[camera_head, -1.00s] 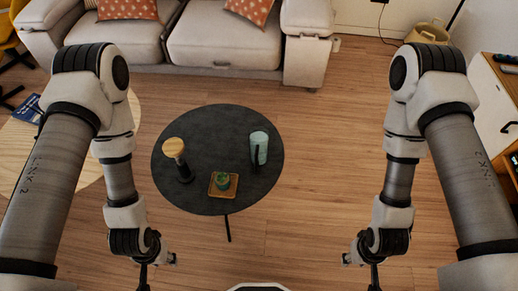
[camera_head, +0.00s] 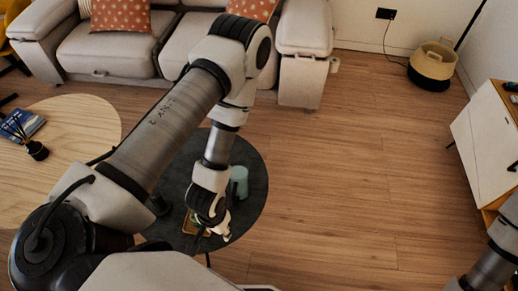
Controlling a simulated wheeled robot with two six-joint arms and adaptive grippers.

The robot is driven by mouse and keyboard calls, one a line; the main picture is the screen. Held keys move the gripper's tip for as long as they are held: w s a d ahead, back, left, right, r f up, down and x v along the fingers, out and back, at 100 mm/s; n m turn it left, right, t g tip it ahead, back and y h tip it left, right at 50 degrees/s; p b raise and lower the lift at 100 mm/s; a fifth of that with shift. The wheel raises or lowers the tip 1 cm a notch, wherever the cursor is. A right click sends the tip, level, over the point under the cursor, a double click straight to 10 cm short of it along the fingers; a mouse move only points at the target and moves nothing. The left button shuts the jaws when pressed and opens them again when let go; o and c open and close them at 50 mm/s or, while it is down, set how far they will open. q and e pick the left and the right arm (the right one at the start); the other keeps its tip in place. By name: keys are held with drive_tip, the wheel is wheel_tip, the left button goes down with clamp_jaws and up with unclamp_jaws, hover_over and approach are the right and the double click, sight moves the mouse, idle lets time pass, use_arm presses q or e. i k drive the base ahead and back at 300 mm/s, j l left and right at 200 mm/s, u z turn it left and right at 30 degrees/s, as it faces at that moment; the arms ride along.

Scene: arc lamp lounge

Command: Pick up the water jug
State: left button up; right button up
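The water jug appears to be the pale teal cylinder (camera_head: 241,178), upright on the round dark table (camera_head: 255,205), toward its right side. My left arm crosses over the table and hides much of it. My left gripper (camera_head: 212,232) is low over the table's front part, nearer to me than the jug and slightly left of it. Its fingers are small and partly hidden by the wrist, so their opening is unclear. I see no contact with the jug. My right gripper is out of view; only part of my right arm shows at the lower right.
A small wooden tray (camera_head: 188,224) is partly hidden beside my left wrist. A pale wood table (camera_head: 75,125) with a book (camera_head: 22,124) and a dark reed diffuser (camera_head: 37,150) stands left. A sofa (camera_head: 110,45) is behind. The floor right of the dark table is clear.

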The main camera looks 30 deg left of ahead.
sight(238, 183)
drive_tip(key=i, duration=0.65)
drive_tip(key=i+u, duration=0.15)
drive_tip(key=i, duration=0.5)
drive_tip(key=i+l, duration=0.15)
drive_tip(key=i, duration=0.5)
drive_tip(key=i+l+u, duration=0.1)
drive_tip(key=i, duration=0.55)
drive_tip(key=i+l+u, duration=0.1)
drive_tip(key=i, duration=0.55)
drive_tip(key=u, duration=0.5)
drive_tip(key=i+l+u, duration=0.1)
drive_tip(key=u, duration=0.9)
drive_tip(key=l+u, duration=0.15)
drive_tip(key=u, duration=0.3)
drive_tip(key=l+u, duration=0.1)
drive_tip(key=u, duration=0.4)
drive_tip(key=l+u, duration=0.1)
drive_tip(key=u, duration=0.4)
drive_tip(key=l+u, duration=0.1)
drive_tip(key=u, duration=0.4)
drive_tip(key=i+u, duration=0.3)
drive_tip(key=i+l+u, duration=0.15)
drive_tip(key=u, duration=0.2)
drive_tip(key=i, duration=0.05)
